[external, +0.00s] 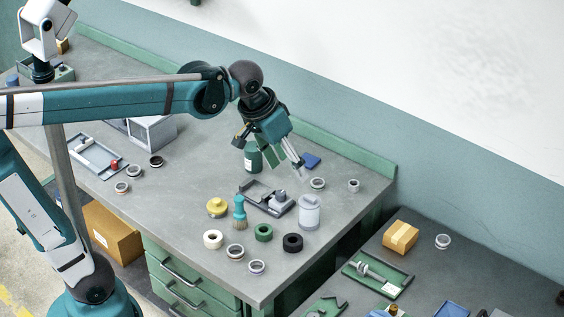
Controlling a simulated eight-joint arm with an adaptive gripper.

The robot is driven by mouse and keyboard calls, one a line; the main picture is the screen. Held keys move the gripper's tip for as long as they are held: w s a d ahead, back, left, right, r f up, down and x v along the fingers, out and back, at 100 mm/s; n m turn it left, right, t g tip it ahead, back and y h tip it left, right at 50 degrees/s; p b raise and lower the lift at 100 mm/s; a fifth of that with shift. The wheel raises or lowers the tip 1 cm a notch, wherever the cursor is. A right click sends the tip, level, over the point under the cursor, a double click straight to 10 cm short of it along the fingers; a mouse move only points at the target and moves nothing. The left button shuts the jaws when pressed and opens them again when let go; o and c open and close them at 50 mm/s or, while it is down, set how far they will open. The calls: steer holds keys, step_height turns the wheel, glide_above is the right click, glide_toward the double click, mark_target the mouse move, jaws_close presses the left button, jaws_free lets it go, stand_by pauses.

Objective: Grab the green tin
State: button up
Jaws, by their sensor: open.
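A dark green tin (252,160) with a pale label stands upright on the grey workbench (200,185). My arm's wrist hangs just above and in front of it, so its top is partly hidden. My gripper (297,167) is open and empty, pointing down to the right of the tin. The fingers look apart from the tin, above the bench.
A dark fixture (262,197), a pale lidded canister (309,212), a brush with a teal handle (240,213) and a yellow round piece (217,207) stand nearby. Several rings lie in front. A green ledge (340,150) edges the back.

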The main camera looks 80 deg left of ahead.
steer(key=w+a+n+g, duration=0.1)
steer(key=w+a+n, duration=0.2)
steer(key=a, duration=1.1)
steer(key=n+g+h+p, duration=0.2)
steer(key=n+g+p, duration=0.1)
steer(key=n, duration=0.4)
glide_above(253, 146)
step_height(253, 146, down, 7)
step_height(253, 146, down, 21)
steer(key=shift+f, duration=0.4)
steer(key=shift+f, duration=0.1)
steer(key=shift+f, duration=1.2)
steer(key=shift+f, duration=0.1)
steer(key=shift+f, duration=2.5)
